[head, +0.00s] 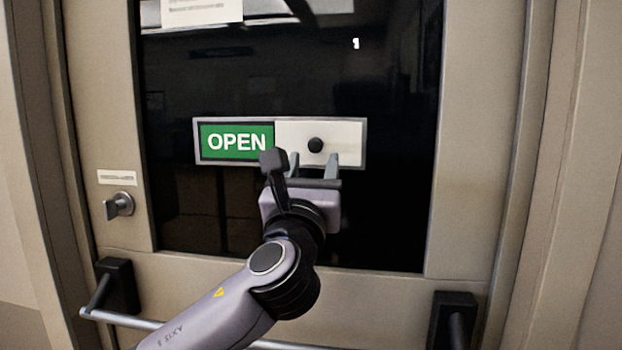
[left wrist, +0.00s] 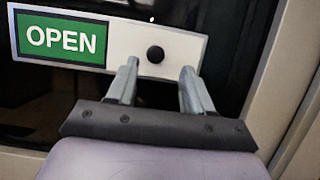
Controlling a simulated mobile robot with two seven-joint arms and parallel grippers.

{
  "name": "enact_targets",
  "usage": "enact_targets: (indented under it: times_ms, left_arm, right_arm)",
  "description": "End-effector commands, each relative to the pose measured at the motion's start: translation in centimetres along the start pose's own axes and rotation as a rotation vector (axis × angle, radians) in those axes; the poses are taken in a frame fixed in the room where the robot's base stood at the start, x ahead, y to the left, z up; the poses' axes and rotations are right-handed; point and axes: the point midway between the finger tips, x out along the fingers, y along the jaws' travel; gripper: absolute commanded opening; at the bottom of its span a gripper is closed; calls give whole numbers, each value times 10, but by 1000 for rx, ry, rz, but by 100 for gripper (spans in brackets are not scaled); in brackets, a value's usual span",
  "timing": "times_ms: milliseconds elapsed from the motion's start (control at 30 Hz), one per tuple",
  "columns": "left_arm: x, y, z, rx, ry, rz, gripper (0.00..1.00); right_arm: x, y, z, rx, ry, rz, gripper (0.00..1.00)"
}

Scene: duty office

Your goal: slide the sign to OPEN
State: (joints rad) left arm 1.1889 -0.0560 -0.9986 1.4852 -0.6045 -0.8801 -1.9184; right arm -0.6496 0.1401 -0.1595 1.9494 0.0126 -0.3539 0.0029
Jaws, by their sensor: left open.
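The sign (head: 237,141) is a long framed plate on the dark door window. Its left half shows a green OPEN panel, and its right half is a white slider plate (head: 348,143) with a round black knob (head: 315,145). The knob also shows in the left wrist view (left wrist: 155,54), above and between my fingertips. My left gripper (head: 313,157) is open, just below the knob, with one finger to each side. I cannot tell whether either finger touches the plate. My right gripper is not in view.
The beige door has a lock knob (head: 119,205) at left and a push bar (head: 130,319) across the bottom, with black end brackets (head: 452,322). A paper notice (head: 201,11) hangs at the top of the window. The window around the sign is clear.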

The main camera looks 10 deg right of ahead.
Motion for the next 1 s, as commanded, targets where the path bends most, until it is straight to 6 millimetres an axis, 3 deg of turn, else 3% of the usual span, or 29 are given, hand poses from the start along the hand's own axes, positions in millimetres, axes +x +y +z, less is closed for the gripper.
enact_targets:
  times_ms: [200,667,767,1000]
  left_arm:
    - [-15,0,0,0,0,0,51]
    - [-18,2,-5,-26,13,5,51]
    - [-26,11,-23,-132,62,32,51]
    - [-76,58,-106,-674,270,229,51]
  right_arm:
    - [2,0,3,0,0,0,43]
    - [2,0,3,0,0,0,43]
    - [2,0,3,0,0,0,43]
    - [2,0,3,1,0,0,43]
